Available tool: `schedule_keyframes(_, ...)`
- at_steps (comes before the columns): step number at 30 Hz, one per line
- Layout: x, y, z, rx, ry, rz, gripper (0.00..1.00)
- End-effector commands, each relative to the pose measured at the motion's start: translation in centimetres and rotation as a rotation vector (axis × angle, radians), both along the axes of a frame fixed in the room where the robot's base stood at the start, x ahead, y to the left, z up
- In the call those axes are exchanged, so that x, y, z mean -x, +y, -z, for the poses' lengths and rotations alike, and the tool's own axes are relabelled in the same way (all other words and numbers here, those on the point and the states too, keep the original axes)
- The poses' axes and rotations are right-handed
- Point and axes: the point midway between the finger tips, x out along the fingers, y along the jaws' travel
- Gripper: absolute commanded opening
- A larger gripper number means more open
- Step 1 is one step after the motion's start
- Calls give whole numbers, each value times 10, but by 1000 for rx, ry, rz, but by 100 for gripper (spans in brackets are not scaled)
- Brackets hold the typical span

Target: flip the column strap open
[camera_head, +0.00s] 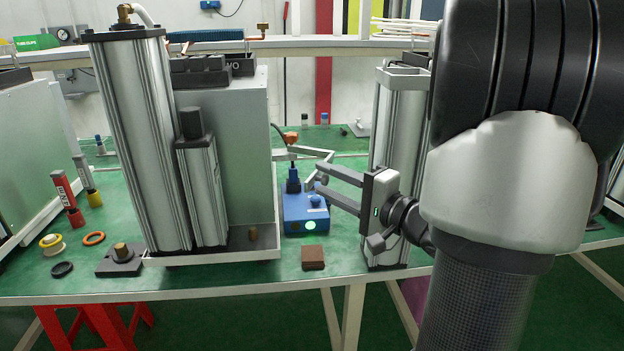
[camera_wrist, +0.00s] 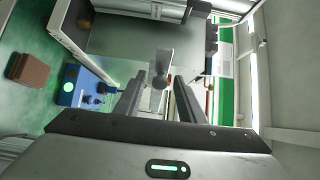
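A thin grey bent bar (camera_head: 301,152), which looks like the column strap, reaches out from the right side of the grey housing (camera_head: 222,130). Its outer end bends back towards my gripper. My gripper (camera_head: 320,176) points left, with its two fingers apart, beside the bar's bent end. In the wrist view my gripper (camera_wrist: 159,80) is open, and a small grey piece (camera_wrist: 162,64) shows between the fingertips. I cannot tell whether the fingers touch it. A large ribbed metal column (camera_head: 147,140) and a smaller column (camera_head: 202,190) stand at the housing's left and front.
A blue device (camera_head: 306,218) with a lit green button stands below my gripper. A brown block (camera_head: 313,258) lies in front of it. Another metal column (camera_head: 398,130) stands behind my gripper. Several rings and red and yellow items lie at the left of the green tabletop.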

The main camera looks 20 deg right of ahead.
Motion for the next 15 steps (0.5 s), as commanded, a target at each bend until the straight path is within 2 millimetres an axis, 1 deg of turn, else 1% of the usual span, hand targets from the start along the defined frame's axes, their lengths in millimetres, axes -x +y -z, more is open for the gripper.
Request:
schedule_keyframes(1,-10,5,2,1,0,-5,36)
schedule_keyframes(6,-33,14,2,0,0,-3,36)
schedule_keyframes(10,-43,17,1,-1,0,-1,36)
schedule_keyframes(15,-46,19,0,-1,0,-1,36)
